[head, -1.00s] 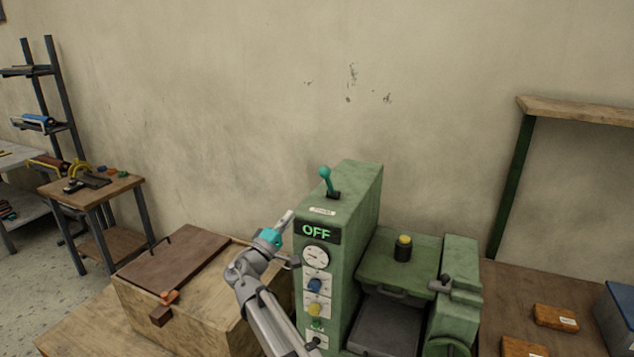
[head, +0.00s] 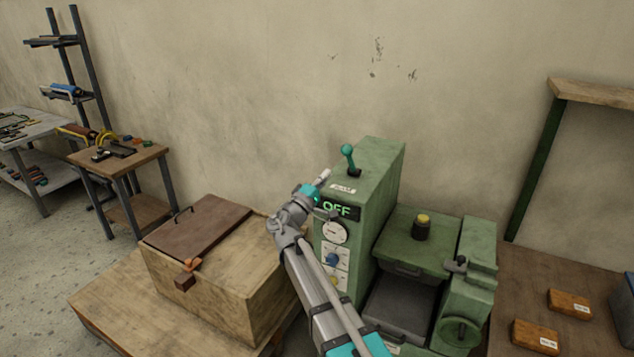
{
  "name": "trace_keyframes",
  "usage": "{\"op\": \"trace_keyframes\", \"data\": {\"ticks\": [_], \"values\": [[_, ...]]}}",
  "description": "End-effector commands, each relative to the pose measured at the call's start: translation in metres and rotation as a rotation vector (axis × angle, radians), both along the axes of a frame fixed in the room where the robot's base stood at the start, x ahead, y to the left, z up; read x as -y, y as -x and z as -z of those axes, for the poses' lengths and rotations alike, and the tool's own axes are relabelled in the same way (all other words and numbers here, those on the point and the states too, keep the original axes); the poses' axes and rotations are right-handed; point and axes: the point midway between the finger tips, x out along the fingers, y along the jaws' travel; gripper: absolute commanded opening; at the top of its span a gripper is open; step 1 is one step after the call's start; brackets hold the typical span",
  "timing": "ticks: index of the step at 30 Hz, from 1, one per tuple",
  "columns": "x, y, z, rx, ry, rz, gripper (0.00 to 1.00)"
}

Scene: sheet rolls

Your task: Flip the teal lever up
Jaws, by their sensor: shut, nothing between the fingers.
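The teal lever (head: 348,157) has a round knob and stands up, leaning a little left, from a dark slot on top of the green machine (head: 377,185). My arm hides part of the machine's front panel.
A wooden box (head: 215,265) with a brown lid stands left of the machine. A green press with a yellow-topped knob (head: 422,225) adjoins its right side. Orange-brown blocks (head: 568,303) lie on the right table. The wall is behind; the space above the lever is clear.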

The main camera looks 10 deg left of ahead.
Motion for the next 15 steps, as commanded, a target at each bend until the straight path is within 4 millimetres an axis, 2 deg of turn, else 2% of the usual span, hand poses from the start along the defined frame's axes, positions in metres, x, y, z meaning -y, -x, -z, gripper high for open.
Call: {"op": "trace_keyframes", "data": {"ticks": [6,15], "values": [[0.016,-0.028,-0.016,-0.001,0.001,0.002,0.0],[0.03,-0.049,-0.026,0.0,0.001,0.0,0.0]]}}
